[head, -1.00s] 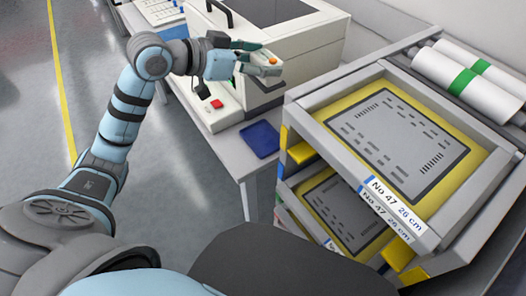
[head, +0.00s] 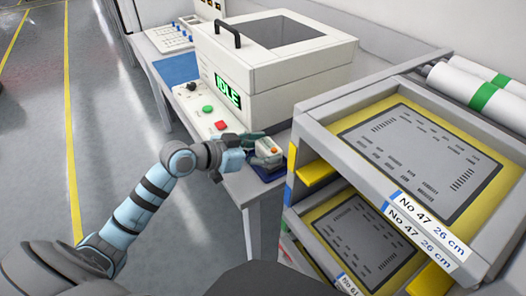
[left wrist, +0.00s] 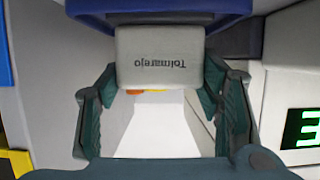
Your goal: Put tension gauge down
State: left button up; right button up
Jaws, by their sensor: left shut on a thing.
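The tension gauge (head: 268,151) is a small pale grey device with an orange button on top. My left gripper (head: 258,146) is shut on it, with its dark green fingers along both sides. In the head view it is at the blue tray (head: 270,178) on the bench's near corner and partly covers it. I cannot tell whether gauge and tray touch. In the left wrist view the gauge (left wrist: 160,58) sits between the fingers, with upside-down lettering on its grey end. The blue tray (left wrist: 150,6) shows beyond that end. My right gripper is not in view.
A white machine (head: 275,75) with a green IDLE display (head: 228,92) and red and green buttons stands behind the gauge. A rack (head: 305,125) of yellow-framed stencils stands close on the right. Open floor (head: 110,130) lies left.

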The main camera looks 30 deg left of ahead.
aim_at(261, 149)
pick_arm(q)
jog(key=o, duration=1.7)
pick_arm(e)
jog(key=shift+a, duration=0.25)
pick_arm(q)
jog(key=shift+r, duration=0.1)
jog(key=p+v, duration=0.2)
jog(key=v, duration=0.4)
jog(key=p+v, duration=0.5)
jog(key=v, duration=0.1)
jog(key=shift+p, duration=0.35)
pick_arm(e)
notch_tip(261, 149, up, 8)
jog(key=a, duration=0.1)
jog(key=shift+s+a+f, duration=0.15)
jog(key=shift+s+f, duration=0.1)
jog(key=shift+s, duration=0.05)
